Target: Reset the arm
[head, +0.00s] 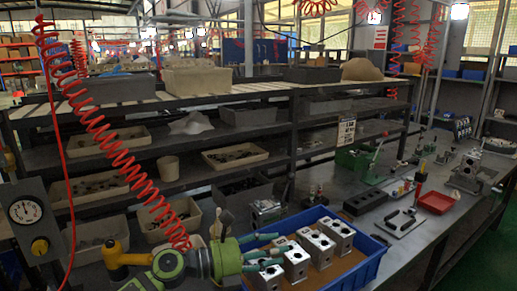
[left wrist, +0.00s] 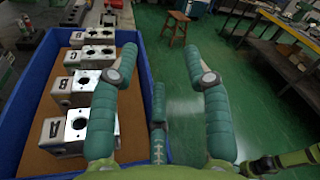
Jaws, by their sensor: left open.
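My left gripper (head: 262,252) has green padded fingers and reaches in from the left at the left end of a blue crate (head: 368,270). In the left wrist view the gripper (left wrist: 166,72) is open with nothing between its fingers. Several silver valve blocks (head: 317,244) stand in a row in the crate. The left wrist view shows them as lettered blocks (left wrist: 70,131) with round bores, left of the fingers and apart from them.
The crate stands on a grey workbench (head: 408,250). A black block with holes (head: 365,200), a red tray (head: 436,202) and green fixtures (head: 357,162) lie beyond it. Red coiled hoses (head: 110,135) hang at left. In the left wrist view a stool (left wrist: 178,27) stands on open green floor.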

